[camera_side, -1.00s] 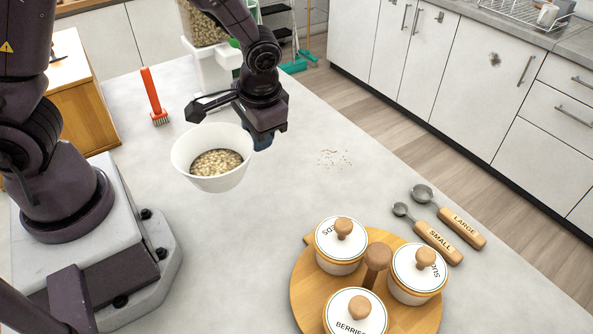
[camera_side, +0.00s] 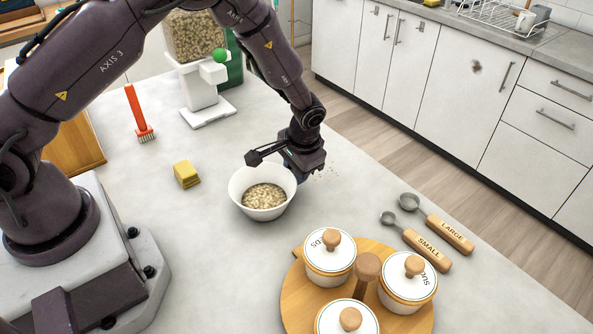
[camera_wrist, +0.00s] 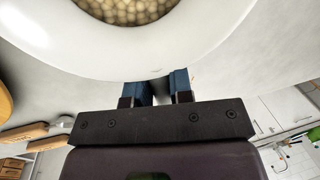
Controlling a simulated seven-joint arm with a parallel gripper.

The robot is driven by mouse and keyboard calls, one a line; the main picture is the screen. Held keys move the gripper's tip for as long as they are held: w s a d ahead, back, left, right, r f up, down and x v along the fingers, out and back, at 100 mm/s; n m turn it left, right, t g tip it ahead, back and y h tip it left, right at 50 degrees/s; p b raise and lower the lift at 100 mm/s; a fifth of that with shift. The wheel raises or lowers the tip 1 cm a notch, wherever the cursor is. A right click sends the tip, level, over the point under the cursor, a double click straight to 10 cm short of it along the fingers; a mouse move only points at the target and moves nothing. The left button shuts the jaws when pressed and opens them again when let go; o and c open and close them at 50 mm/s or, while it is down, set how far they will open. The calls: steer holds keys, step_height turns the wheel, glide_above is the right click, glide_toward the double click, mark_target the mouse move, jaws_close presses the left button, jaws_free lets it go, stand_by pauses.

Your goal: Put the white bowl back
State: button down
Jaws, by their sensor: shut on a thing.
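The white bowl (camera_side: 262,207) holds pale beige grains or flakes (camera_side: 264,196). In the side view it is upright near the middle of the counter, and I cannot tell whether its base touches the surface. My gripper (camera_side: 295,178) is shut on the bowl's right rim. In the wrist view the bowl's white wall (camera_wrist: 225,45) fills the top, with its contents showing (camera_wrist: 125,8). My two blue fingers (camera_wrist: 158,85) are at the wall, their tips hidden by it.
A cereal dispenser (camera_side: 200,85) stands at the back. A red brush (camera_side: 138,113) and yellow sponge (camera_side: 186,175) lie left. A round wooden tray (camera_side: 296,300) with lidded jars (camera_side: 330,262) is in front, beside two scoops (camera_side: 425,248). Crumbs lie right of my gripper.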

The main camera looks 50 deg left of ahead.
steer(key=shift+f, duration=0.2)
steer(key=c, duration=1.4)
jaws_free()
steer(key=shift+f, duration=0.1)
steer(key=shift+c, duration=0.2)
steer(key=o, duration=0.4)
steer(key=r, duration=0.4)
steer(key=d+r, duration=0.1)
steer(key=r, duration=0.3)
steer(key=d+r, duration=0.1)
steer(key=r, duration=0.3)
steer(key=shift+d+r, duration=0.15)
steer(key=s+a+r+t+h, duration=0.1)
steer(key=s+r, duration=0.3)
steer(key=r, duration=0.6)
steer(key=s+r+t, duration=0.1)
steer(key=s+r, duration=0.2)
steer(key=s, duration=0.3)
steer(key=s+a+r+t, duration=0.1)
steer(key=s+r+t, duration=0.1)
steer(key=s, duration=0.4)
steer(key=s+a+r+t+h, duration=0.1)
steer(key=s+r, duration=0.4)
steer(key=s, duration=0.1)
steer(key=shift+s+a+t, duration=0.15)
steer(key=shift+s+t, duration=0.15)
steer(key=shift+s, duration=0.1)
